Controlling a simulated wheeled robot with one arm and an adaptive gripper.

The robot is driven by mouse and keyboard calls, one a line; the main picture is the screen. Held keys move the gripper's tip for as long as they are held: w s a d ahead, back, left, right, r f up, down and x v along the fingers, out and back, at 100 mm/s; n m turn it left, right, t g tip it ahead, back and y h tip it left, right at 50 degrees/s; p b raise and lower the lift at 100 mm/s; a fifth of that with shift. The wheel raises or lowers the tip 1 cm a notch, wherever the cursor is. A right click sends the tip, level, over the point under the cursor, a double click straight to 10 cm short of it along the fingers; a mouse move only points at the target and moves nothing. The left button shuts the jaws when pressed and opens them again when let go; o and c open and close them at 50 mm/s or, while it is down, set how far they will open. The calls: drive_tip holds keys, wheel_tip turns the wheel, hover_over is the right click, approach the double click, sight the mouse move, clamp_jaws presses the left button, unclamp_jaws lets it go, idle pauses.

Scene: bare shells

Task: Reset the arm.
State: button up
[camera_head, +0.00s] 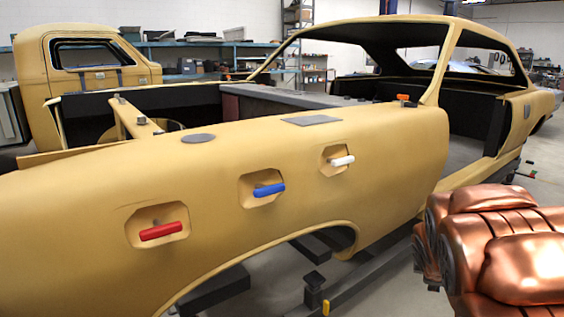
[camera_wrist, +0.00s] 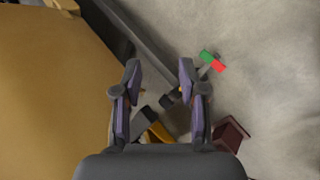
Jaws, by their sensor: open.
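My gripper (camera_wrist: 159,83) shows in the wrist view with its two fingers apart and nothing between them. It points down over the floor, beside the yellow car body panel (camera_wrist: 45,90). My gripper does not show clearly in the head view.
The yellow car shell (camera_head: 300,220) fills the head view's middle. Its fender bears a red handle (camera_head: 161,231), a blue handle (camera_head: 269,190) and a white handle (camera_head: 343,161). Dark stand beams (camera_head: 315,290) lie below. A yellow cab (camera_head: 90,65) stands behind.

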drive_tip(key=s+a+r+m+g+y+p, duration=0.1)
drive_tip(key=s+a+r+m+p, duration=0.3)
drive_tip(key=s, duration=0.8)
drive_tip(key=s+a+r+m+g+y+p, duration=0.2)
drive_tip(key=s+a+r+m+g+p, duration=0.2)
drive_tip(key=s+a+r+p, duration=0.3)
drive_tip(key=s+a+r+m+g+y+p, duration=0.1)
drive_tip(key=s+a+r+m+g+p, duration=0.2)
drive_tip(key=s, duration=1.4)
drive_tip(key=a+r+m+p, duration=0.2)
drive_tip(key=a+r+p, duration=0.1)
drive_tip(key=a+r, duration=0.2)
drive_tip(key=shift+s+a+r+y+p, duration=0.25)
drive_tip(key=shift+a+y+p, duration=0.05)
drive_tip(key=shift+y, duration=0.1)
